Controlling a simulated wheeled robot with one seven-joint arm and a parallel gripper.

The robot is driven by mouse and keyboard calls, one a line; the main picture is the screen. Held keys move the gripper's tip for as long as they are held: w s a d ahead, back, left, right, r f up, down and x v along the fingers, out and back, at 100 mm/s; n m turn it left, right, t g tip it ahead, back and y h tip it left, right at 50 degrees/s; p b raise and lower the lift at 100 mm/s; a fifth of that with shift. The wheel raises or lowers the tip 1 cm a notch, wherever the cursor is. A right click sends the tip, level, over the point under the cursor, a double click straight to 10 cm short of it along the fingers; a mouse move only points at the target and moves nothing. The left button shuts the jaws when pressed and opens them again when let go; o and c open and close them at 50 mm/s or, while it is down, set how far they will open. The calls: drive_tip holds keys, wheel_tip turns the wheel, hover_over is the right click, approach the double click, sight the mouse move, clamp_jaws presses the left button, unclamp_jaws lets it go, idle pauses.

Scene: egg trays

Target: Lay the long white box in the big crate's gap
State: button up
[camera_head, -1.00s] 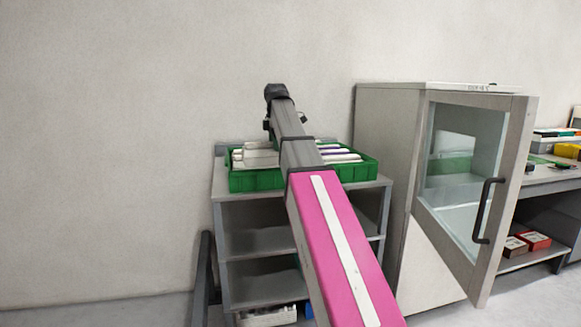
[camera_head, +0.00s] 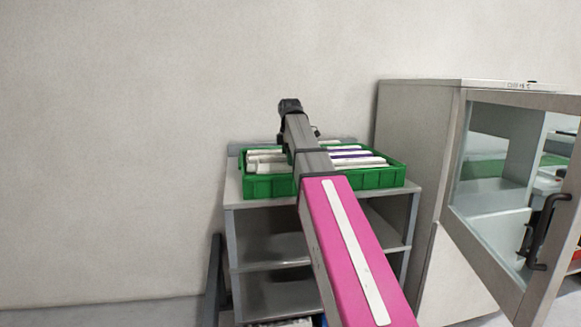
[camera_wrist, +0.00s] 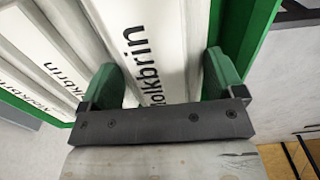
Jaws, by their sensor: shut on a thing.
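The big green crate (camera_head: 375,179) sits on top of a grey shelf unit, with several long white boxes lying side by side in it. In the wrist view, my gripper (camera_wrist: 168,80) has its two green fingers on either side of a long white box (camera_wrist: 150,32) with black lettering, shut on it. This box lies parallel to its neighbours, with the crate's green wall (camera_wrist: 257,40) to its right. I cannot tell whether its underside touches the crate floor. In the head view, my arm hides the gripper and part of the crate.
More lettered white boxes (camera_wrist: 40,62) lie to the left of the held one. The grey shelf unit (camera_head: 233,215) has open shelves below. A grey cabinet (camera_head: 410,140) with its glass door (camera_head: 505,170) swung open stands close on the right. Bare wall is behind.

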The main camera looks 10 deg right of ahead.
drive_tip(key=shift+f, duration=1.75)
drive_tip(key=shift+f, duration=0.1)
